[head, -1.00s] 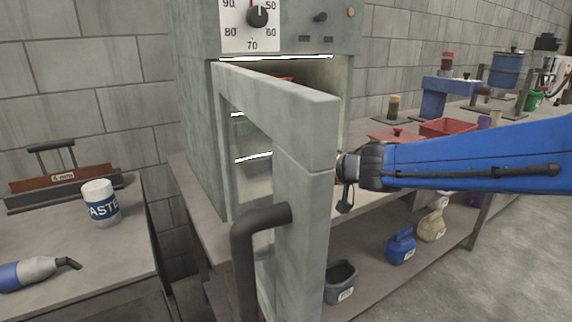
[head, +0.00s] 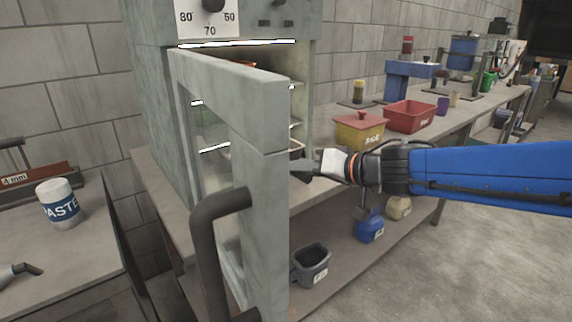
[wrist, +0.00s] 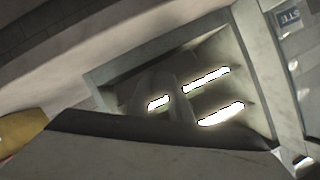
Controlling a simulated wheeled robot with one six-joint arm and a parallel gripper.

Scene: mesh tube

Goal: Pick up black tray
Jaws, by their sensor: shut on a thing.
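My gripper (head: 302,168) reaches in from the right, its tip at the edge of the half-open oven door (head: 268,200). The door hides what is just behind the tip in the head view. In the wrist view, a large dark-edged grey shape (wrist: 150,150) fills the foreground close to the camera. It appears to be the black tray, held in my shut gripper, though its full outline is cut off. Beyond it is the open oven chamber (wrist: 235,60) with bright strips inside. In the head view, the oven chamber (head: 302,110) is partly visible past the door.
A yellow container (head: 360,132) and a red bin (head: 410,116) stand on the bench right of the oven. A dark grey tub (head: 311,265) and a blue jug (head: 371,228) sit on the lower shelf. The door handle (head: 205,245) juts forward. Floor at right is clear.

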